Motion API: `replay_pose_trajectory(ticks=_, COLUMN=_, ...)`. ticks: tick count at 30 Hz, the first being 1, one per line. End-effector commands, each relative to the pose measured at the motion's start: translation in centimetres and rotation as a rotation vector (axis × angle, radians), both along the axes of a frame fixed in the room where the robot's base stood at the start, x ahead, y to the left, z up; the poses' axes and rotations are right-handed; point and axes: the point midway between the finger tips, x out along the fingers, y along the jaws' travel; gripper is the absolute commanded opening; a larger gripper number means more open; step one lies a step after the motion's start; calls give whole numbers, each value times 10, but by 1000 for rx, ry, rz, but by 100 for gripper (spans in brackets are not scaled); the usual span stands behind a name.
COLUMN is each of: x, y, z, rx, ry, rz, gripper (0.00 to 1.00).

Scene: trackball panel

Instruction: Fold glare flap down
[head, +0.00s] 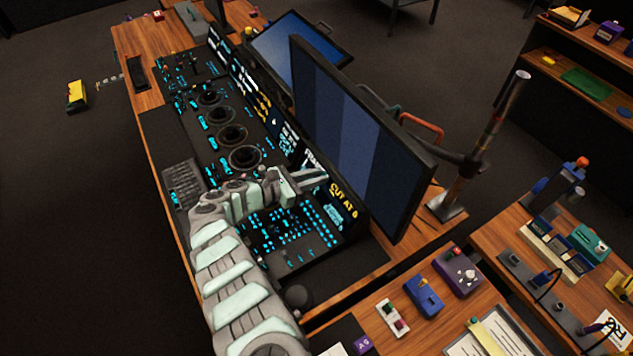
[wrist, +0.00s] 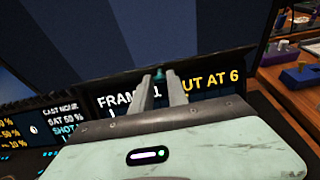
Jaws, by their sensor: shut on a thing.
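My gripper (head: 318,178) reaches over the console to the row of lettered displays (head: 343,200), below the large monitor. In the wrist view its two fingers (wrist: 161,88) are closed on a small teal tab (wrist: 159,73). The tab sits by a dark strip (wrist: 215,72) above the lettered displays, which seems to be the glare flap. I cannot make out its hinge or exact angle. The fingers cover part of the display text, while "UT AT 6" shows to their right. In the head view the tab is too small to tell.
The large monitor (head: 360,130) stands close behind the gripper and rises above it. The console (head: 285,235) carries many lit keys, and several round wells lie farther along it. A purple box (head: 458,272) and a blue box (head: 424,296) are on the wooden table to the right.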

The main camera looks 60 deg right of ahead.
Motion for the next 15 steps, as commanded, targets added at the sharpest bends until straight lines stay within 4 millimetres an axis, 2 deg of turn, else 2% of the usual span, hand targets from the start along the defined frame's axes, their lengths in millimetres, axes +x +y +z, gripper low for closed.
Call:
replay_pose_trajectory(ticks=1, x=2, y=1, z=-14, rx=-22, ry=14, rz=1, gripper=0)
replay_pose_trajectory(ticks=15, x=3, y=5, z=-31, rx=-247, ry=159, rz=-1, gripper=0)
